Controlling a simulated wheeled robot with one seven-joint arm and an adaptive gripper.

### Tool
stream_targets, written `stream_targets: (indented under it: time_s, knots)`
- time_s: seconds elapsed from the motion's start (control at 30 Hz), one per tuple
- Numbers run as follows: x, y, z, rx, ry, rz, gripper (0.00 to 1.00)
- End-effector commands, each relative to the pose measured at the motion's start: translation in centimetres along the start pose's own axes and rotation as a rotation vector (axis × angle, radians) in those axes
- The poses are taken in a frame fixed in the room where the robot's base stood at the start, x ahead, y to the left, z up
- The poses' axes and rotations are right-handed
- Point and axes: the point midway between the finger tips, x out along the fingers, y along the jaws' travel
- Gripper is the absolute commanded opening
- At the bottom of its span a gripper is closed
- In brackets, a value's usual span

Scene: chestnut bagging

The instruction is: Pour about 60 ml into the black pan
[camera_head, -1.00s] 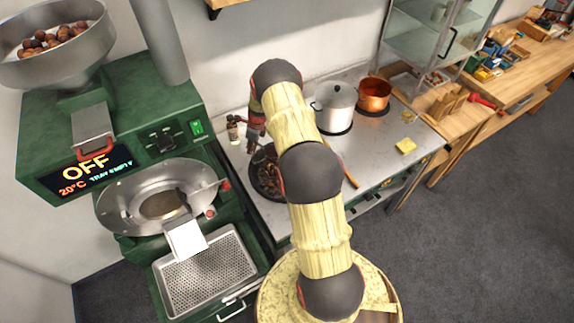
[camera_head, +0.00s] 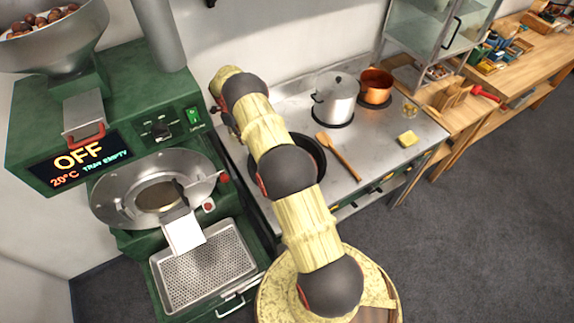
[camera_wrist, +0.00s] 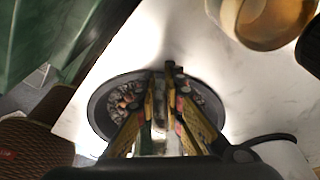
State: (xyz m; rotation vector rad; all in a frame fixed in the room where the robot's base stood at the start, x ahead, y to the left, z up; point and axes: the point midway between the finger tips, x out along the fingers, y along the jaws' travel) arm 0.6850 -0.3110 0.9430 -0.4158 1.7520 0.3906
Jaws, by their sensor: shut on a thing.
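The black pan (camera_head: 319,152) sits on the steel counter, mostly hidden behind my arm in the head view. In the wrist view the pan (camera_wrist: 94,112) lies beyond my fingers, with dark, scored-looking pieces in it and a few brown ones. My gripper (camera_wrist: 168,82) is in front of the pan in that view. It is shut on a pale, glassy-looking thing (camera_wrist: 158,138), mostly hidden between the fingers, and I cannot tell its full shape or its contents. In the head view my gripper is hidden or too dark to make out behind the arm.
A lidded steel pot (camera_head: 333,103), a copper pot (camera_head: 375,88), a wooden spoon (camera_head: 340,157) and a yellow sponge (camera_head: 407,139) are on the counter. A green roaster (camera_head: 60,120) stands left. A round tan vessel (camera_wrist: 262,22) shows at the upper right of the wrist view.

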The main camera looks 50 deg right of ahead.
Motion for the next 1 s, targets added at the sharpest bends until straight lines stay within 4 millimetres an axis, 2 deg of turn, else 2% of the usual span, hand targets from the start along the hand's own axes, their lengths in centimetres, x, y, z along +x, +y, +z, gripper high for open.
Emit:
stream_targets:
  time_s: [0.03,0.3,1.0]
  knots:
    - [0.73,-0.02,0.27,-0.002,0.017,0.003,0.0]
    - [1.45,-0.12,0.79,-0.003,0.103,0.013,0.0]
    - [1.49,-0.11,0.88,-0.002,0.155,0.02,0.0]
